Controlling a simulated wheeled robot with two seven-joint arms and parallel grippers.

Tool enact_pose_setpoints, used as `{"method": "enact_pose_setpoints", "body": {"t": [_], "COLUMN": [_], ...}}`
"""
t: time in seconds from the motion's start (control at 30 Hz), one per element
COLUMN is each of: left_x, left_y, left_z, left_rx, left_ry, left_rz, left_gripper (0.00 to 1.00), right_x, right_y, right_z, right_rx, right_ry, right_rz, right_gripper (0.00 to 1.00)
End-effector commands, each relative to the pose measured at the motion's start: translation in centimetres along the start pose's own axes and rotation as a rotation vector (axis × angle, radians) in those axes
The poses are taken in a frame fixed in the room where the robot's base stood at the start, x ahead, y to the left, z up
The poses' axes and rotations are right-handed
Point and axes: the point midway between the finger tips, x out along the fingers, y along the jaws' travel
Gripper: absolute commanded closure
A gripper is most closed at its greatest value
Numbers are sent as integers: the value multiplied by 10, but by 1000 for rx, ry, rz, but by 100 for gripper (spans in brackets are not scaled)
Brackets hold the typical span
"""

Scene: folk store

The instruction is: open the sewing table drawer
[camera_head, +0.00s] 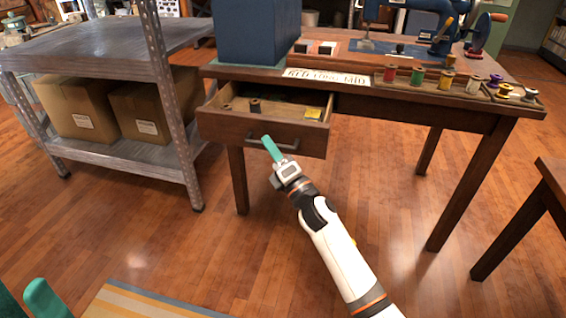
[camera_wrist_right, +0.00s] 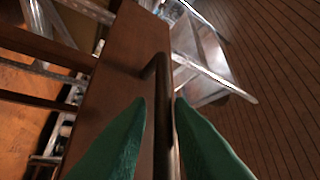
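The wooden sewing table (camera_head: 430,105) stands in the middle to right of the head view. Its drawer (camera_head: 275,134) is pulled out at the left end, with its inside showing. The dark bar handle (camera_head: 287,146) is on the drawer front and also runs up the wrist view (camera_wrist_right: 163,90). My right gripper (camera_head: 270,148) reaches the handle from the front. In the wrist view its green fingers (camera_wrist_right: 160,105) lie on either side of the bar, closed around it. My left gripper (camera_head: 25,303) is partly in view at bottom left, fingers apart and empty.
A metal shelf (camera_head: 95,45) with cardboard boxes (camera_head: 78,108) stands left of the table. Thread spools, a blue box (camera_head: 256,32) and a sewing machine (camera_head: 420,42) sit on the table. Small items lie in the drawer. The floor (camera_head: 150,235) before it is clear, apart from a striped mat (camera_head: 150,300).

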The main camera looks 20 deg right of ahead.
Motion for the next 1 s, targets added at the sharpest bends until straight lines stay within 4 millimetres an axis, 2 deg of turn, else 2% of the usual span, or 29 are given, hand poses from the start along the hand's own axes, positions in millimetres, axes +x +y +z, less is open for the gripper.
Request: {"method": "enact_pose_setpoints", "body": {"t": [0.3,0.5,0.7,1.0], "left_x": [13,16,17,16], "left_y": [0,0,0,0], "left_z": [3,3,3,3], "left_rx": [0,0,0,0], "left_ry": [1,4,6,6], "left_rz": [1,1,2,2], "left_gripper": [64,64,64,64], "right_x": [-67,-98,-109,-110], "right_y": [-1,0,0,0], "right_z": [0,0,0,0], "right_rx": [1,1,0,0], "right_ry": [1,1,1,1], "right_rz": [5,3,1,1], "right_gripper": [80,80,80,80]}}
